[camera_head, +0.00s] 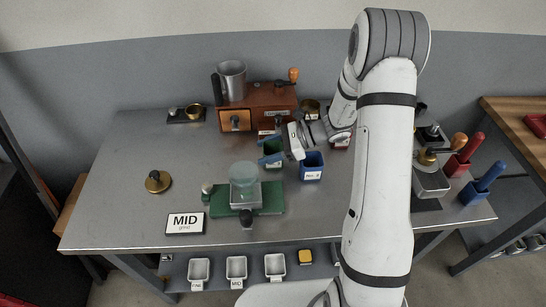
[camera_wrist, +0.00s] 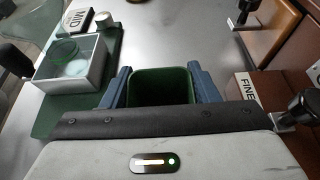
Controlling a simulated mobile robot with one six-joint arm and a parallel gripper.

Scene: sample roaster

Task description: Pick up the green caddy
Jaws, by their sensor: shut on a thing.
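The green caddy (camera_head: 273,151) is a small open-topped dark green box near the middle of the metal table. In the wrist view the caddy (camera_wrist: 160,88) sits between the two blue fingers of my gripper (camera_wrist: 162,84), one along each side. In the head view my gripper (camera_head: 270,149) reaches it from the right and is shut on it. The caddy looks upright and its inside looks empty. Its lower part is hidden in the wrist view, and I cannot tell whether it touches the table.
A blue caddy (camera_head: 312,167) stands close on the right. The wooden grinder (camera_head: 258,106) is behind. A green-based scale (camera_head: 262,202) with a glass dish (camera_head: 244,174) is in front, with the MID sign (camera_head: 185,223) to its left. The table's left part is mostly clear.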

